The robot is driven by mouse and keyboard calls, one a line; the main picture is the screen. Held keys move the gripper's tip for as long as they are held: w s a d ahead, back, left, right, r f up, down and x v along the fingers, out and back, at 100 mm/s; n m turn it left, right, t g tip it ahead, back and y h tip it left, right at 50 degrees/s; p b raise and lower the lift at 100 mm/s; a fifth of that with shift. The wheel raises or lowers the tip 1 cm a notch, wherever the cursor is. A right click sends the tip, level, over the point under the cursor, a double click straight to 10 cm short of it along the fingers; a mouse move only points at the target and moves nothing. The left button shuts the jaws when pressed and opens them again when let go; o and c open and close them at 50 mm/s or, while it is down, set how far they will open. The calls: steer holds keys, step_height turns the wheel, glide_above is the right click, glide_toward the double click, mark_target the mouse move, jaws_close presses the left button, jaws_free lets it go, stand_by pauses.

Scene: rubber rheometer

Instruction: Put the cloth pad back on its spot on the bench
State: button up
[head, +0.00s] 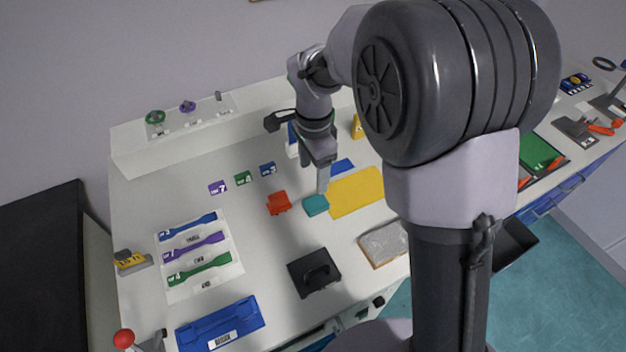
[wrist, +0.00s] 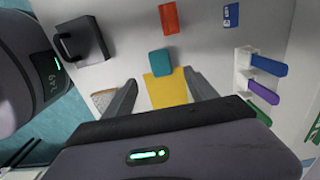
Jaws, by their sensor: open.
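A small teal pad (head: 316,205), which looks like the cloth pad, lies on the white bench beside the left edge of a yellow mat (head: 357,192). In the wrist view the teal pad (wrist: 160,62) is just beyond my fingertips, and the yellow mat (wrist: 166,90) shows between the fingers. My gripper (head: 322,188) points down above or just behind the pad; its fingers (wrist: 158,77) are spread apart with nothing held between them. I cannot tell whether a fingertip touches the pad. No marked spot for the pad is clear to see.
A red block (head: 278,203) lies left of the pad, and a blue piece (head: 342,166) behind it. A black handled block (head: 315,272) and a framed grey plate (head: 384,243) are in front. Dumbbell strips lie on a white sheet (head: 206,285). Bare bench lies left of the red block.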

steer(key=s+d+r+n+t, duration=0.15)
steer(key=s+r, duration=0.25)
steer(key=r, duration=0.4)
steer(key=s+d+r+n+t+y, duration=0.1)
steer(key=s+d+r+n+t, duration=0.1)
steer(key=s, duration=0.7)
steer(key=s+d+r+n+t, duration=0.2)
steer(key=s+d+r+n, duration=0.1)
steer(key=s, duration=0.6)
steer(key=shift+r+n+y, duration=0.4)
steer(key=shift+r+n, duration=0.45)
steer(key=shift+n, duration=0.4)
steer(key=shift+f+b, duration=0.3)
